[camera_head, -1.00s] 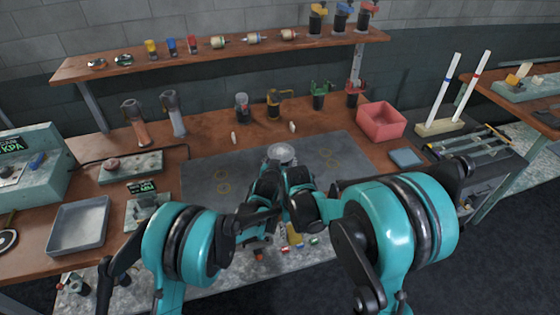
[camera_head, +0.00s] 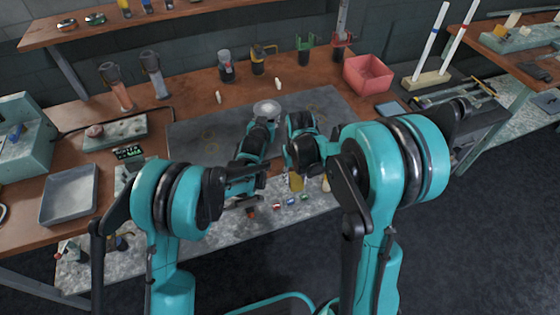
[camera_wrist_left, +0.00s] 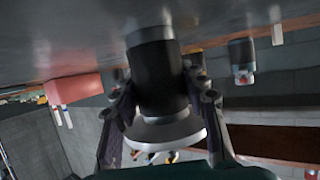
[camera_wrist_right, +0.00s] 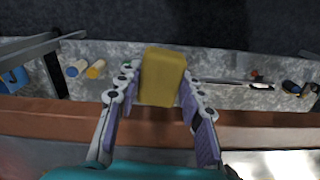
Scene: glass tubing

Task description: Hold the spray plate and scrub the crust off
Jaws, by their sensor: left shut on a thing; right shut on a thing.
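A pale round plate (camera_head: 267,107) sits at the tip of my left gripper (camera_head: 265,121), above the dark mat. The left wrist view shows the white disc (camera_wrist_left: 166,133) on a black cylinder (camera_wrist_left: 158,78), with my left fingers shut around it. I cannot tell whether the cylinder's base touches the mat. Any crust is too small to make out. My right gripper (camera_wrist_right: 160,82) is shut on a yellow block (camera_wrist_right: 162,76), perhaps the scrubber. In the head view this block (camera_head: 296,182) shows below the right wrist, in front of the bench, apart from the plate.
The dark mat (camera_head: 200,143) covers the bench middle. A red bin (camera_head: 368,75) stands to its right, a grey tray (camera_head: 68,195) at left. A jar (camera_head: 226,68) and holders line the back. Small coloured items lie on the lower shelf (camera_head: 330,205).

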